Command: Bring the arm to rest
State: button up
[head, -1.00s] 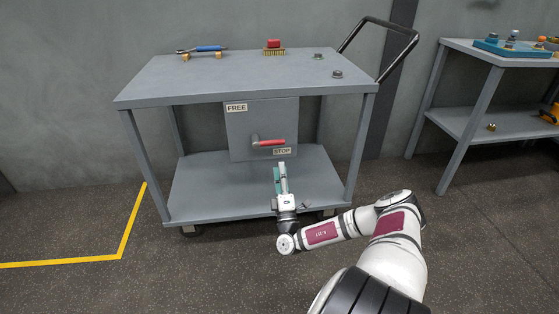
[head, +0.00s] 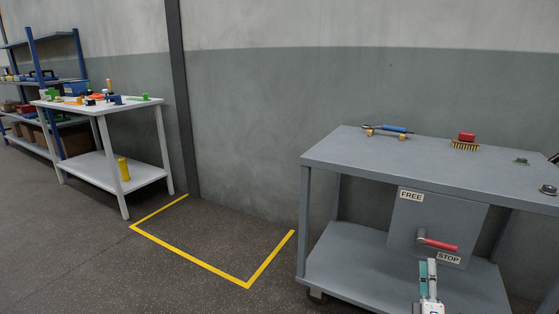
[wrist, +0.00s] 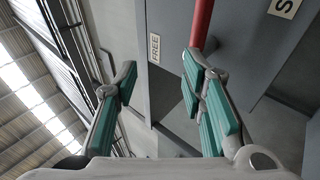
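My gripper (head: 428,264) is in front of the grey cart (head: 345,155), at the lower right of the head view. It also shows in the wrist view (wrist: 160,95), its two teal-padded fingers apart with nothing between them. The red-handled lever (head: 437,244) on the cart's panel points right, just above the STOP label (head: 448,258). The FREE label (head: 411,196) is higher up. In the wrist view the red handle (wrist: 202,22) is beyond the right finger, with no contact visible. Most of my arm is out of the head view.
The cart top holds a blue-handled tool (head: 388,129), a red-topped brush (head: 465,142) and small dark parts. A yellow floor line (head: 190,262) marks open floor left of the cart. A white table (head: 98,107) with several small objects and a shelf stand far left.

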jog(key=w+a+r+n+g+y, duration=0.1)
jog(key=a+r+n+g+y, duration=0.2)
jog(key=a+r+n+y, duration=0.75)
jog(key=a+r+n+g+y, duration=0.35)
jog(key=a+n+y, duration=0.45)
jog(key=n+y, duration=0.65)
jog(key=s+a+r+n+g+h, duration=0.1)
jog(key=s+a+r+n+g, duration=0.3)
jog(key=s+a+n+g, duration=0.6)
jog(key=s+a+r+n+g+h, duration=0.1)
jog(key=s+a+r+n+g, duration=0.3)
jog(key=s+a+n+g, duration=0.65)
jog(key=s+d+r+n+t+h, duration=0.1)
jog(key=s+d+n+t+h, duration=0.1)
jog(key=s+d+n+h, duration=0.6)
jog(key=s+d+r+n+t+h, duration=0.1)
jog(key=s+d+r+n+h, duration=0.1)
jog(key=s+h, duration=0.75)
notch_tip(320, 180, up, 30)
jog(key=s+t+y+p, duration=0.2)
jog(key=t+y+p, duration=0.1)
jog(key=p, duration=2.5)
jog(key=shift+s+d+t+p, duration=0.15)
jog(key=shift+d+t+p, duration=0.15)
jog(key=shift+d+t, duration=0.15)
